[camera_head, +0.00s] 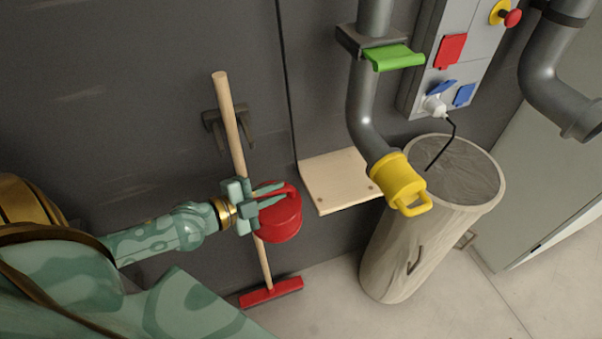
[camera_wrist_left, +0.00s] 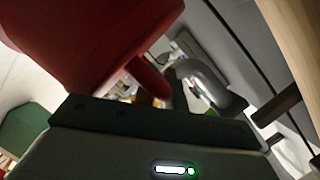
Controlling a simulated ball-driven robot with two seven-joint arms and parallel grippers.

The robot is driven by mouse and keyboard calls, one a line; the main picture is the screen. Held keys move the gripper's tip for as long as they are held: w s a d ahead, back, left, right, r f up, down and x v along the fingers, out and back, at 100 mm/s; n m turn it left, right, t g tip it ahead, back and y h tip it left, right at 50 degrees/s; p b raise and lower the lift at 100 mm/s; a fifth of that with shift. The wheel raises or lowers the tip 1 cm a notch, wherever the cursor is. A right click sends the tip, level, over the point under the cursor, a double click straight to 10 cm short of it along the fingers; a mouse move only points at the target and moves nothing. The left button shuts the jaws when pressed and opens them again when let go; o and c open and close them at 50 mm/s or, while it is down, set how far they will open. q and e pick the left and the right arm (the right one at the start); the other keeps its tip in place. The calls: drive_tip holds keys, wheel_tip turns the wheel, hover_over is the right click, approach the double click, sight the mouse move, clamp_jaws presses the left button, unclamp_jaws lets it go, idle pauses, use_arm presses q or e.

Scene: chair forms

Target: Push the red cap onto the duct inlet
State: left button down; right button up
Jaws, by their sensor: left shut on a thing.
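The red cap (camera_head: 280,218) is round with a handle, and my left gripper (camera_head: 268,195) is shut on that handle. The cap hangs in the air left of the wooden shelf. It fills the upper left of the left wrist view (camera_wrist_left: 90,40). The grey duct (camera_head: 363,105) comes down from the top, and its lower open end is covered by a yellow cap (camera_head: 398,182) with a handle. The bare inlet itself is hidden under the yellow cap. My right gripper is in neither view.
An empty wooden shelf (camera_head: 335,180) sits on the wall between the red cap and the duct. A collection bag (camera_head: 400,240) stands below the duct. A broom (camera_head: 230,125) leans behind my gripper. A green gate handle (camera_head: 393,57) and a control box (camera_head: 440,60) are higher up.

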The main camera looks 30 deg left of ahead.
use_arm(q)
drive_tip(key=f+p+v, duration=0.1)
drive_tip(key=v, duration=0.6)
wheel_tip(320, 180, up, 7)
drive_tip(key=p, duration=0.9)
drive_tip(key=shift+s+a+f, duration=0.2)
drive_tip(key=shift+s+a, duration=0.05)
drive_tip(key=shift+s, duration=0.25)
